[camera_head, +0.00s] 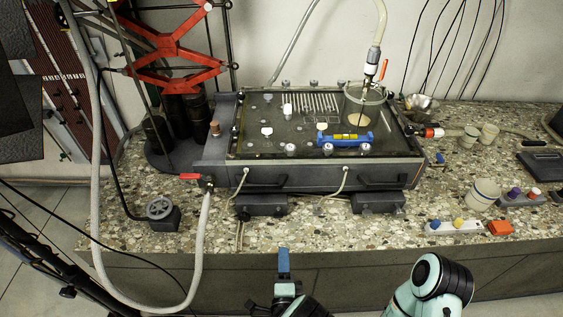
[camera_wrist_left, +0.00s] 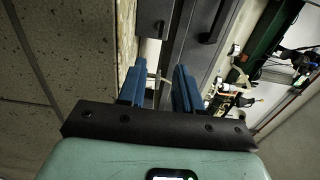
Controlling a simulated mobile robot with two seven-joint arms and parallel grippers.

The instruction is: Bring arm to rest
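My left gripper (camera_head: 284,262) is at the bottom middle of the head view, in front of the stone counter's near edge. Its blue fingers point toward the tank. In the left wrist view my left gripper (camera_wrist_left: 158,82) shows two blue fingers standing apart with a clear gap and nothing held between them. A teal and black link of my own arm shows at the bottom right of the head view. My right gripper is not in view.
The seepage tank (camera_head: 265,178) stands on the speckled counter (camera_head: 310,235), holding a glass beaker (camera_head: 362,108) and a blue spirit level (camera_head: 345,137). A grey hose (camera_head: 197,255) hangs over the left front edge. Cups (camera_head: 484,194) and a power strip (camera_head: 453,227) are at right.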

